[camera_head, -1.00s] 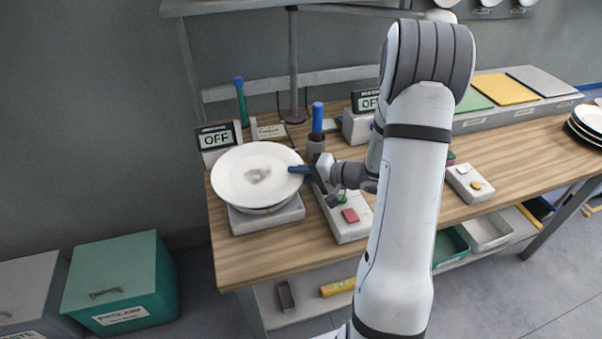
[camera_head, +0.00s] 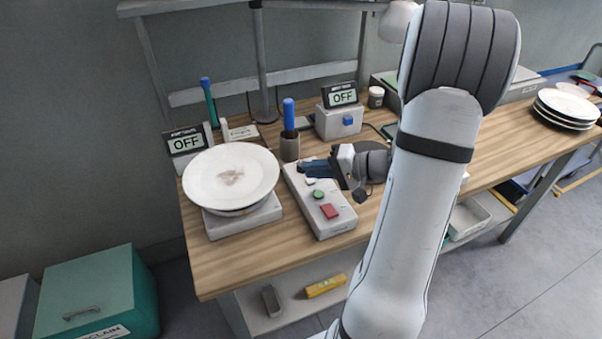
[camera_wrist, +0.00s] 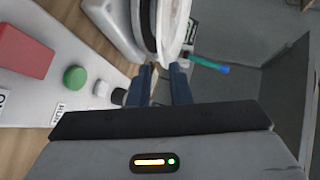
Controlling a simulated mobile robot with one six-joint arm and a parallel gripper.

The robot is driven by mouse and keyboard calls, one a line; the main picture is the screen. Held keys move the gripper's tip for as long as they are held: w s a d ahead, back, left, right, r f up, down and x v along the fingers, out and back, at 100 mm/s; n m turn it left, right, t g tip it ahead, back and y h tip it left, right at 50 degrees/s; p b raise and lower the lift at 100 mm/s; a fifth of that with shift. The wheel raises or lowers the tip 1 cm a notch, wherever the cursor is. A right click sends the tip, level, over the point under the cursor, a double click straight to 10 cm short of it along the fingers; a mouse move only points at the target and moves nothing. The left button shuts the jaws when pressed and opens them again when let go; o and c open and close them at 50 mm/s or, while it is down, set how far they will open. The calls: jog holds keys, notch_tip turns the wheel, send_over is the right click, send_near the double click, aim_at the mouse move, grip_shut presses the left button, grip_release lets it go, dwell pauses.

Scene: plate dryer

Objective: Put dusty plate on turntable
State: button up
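The white dusty plate (camera_head: 231,174), with a grey-brown smudge near its middle, lies about level on top of the turntable (camera_head: 243,219), a light box-like unit at the left of the bench. The plate hides most of the turntable's top. My gripper (camera_head: 312,170) is to the right of the plate, above the control box, clear of the rim. In the wrist view my gripper (camera_wrist: 160,80) has its two blue fingers apart with nothing between them. Ahead of them the plate (camera_wrist: 176,28) shows edge-on beside the turntable's dark disc (camera_wrist: 148,22).
The control box (camera_head: 320,205) with red and green buttons lies under my gripper. A holder with a blue-handled tool (camera_head: 289,115) stands behind it. Two displays (camera_head: 186,142) read OFF. A plate stack (camera_head: 566,105) sits at the far right. A teal bin (camera_head: 100,292) stands on the floor at left.

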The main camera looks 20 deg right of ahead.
jog(key=s+a+r+n+g+h, duration=0.2)
jog(key=s+a+r+n+g, duration=0.15)
jog(key=s+a+g, duration=0.65)
jog(key=s+a+r+n+t+h, duration=0.1)
jog(key=s+r+n+t+h, duration=0.2)
jog(key=s+h, duration=0.3)
jog(key=shift+s+a+r+t+h, duration=0.3)
jog(key=shift+s+a+h, duration=0.1)
jog(key=shift+h, duration=0.8)
